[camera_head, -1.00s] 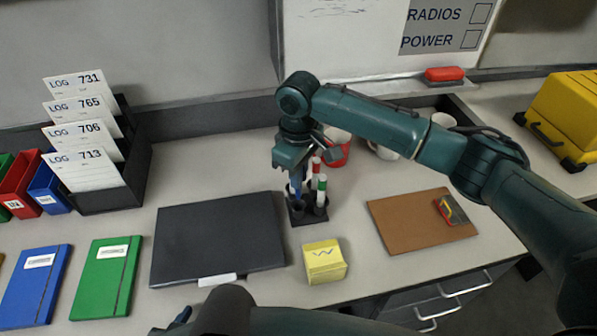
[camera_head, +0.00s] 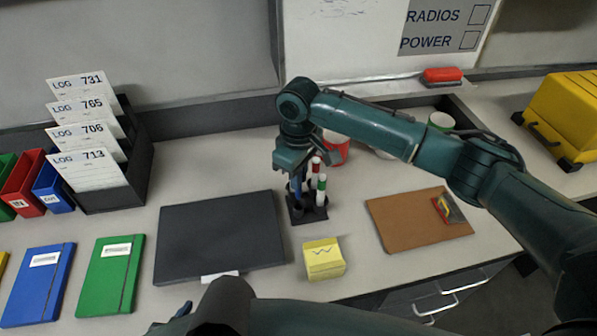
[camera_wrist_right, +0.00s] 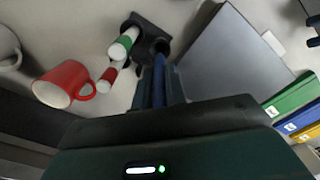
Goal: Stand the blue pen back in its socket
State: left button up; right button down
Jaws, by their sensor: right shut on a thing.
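My right gripper (camera_head: 294,172) points down over the left rear part of the black pen holder (camera_head: 308,214). It is shut on the blue pen (camera_head: 297,188), which is roughly upright. The pen also shows in the right wrist view (camera_wrist_right: 158,82), its lower end at the holder (camera_wrist_right: 150,38). I cannot tell whether the tip is inside a socket or just above it. A red-capped pen (camera_head: 315,165) and a green-banded white pen (camera_head: 321,188) stand in the holder. A front socket looks empty. My left gripper is out of view.
A red mug (camera_head: 336,150) stands close behind the holder. Bare desk lies between holder and clipboard.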

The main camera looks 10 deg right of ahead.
aim_at(298, 195)
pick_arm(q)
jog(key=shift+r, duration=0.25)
pick_arm(e)
jog(key=shift+f, duration=0.25)
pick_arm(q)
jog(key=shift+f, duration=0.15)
pick_arm(e)
jog(key=shift+f, duration=0.85)
jog(key=shift+f, duration=0.35)
jog(key=shift+f, duration=0.4)
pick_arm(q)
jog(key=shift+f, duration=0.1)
pick_arm(e)
jog(key=shift+f, duration=0.5)
jog(key=shift+f, duration=0.35)
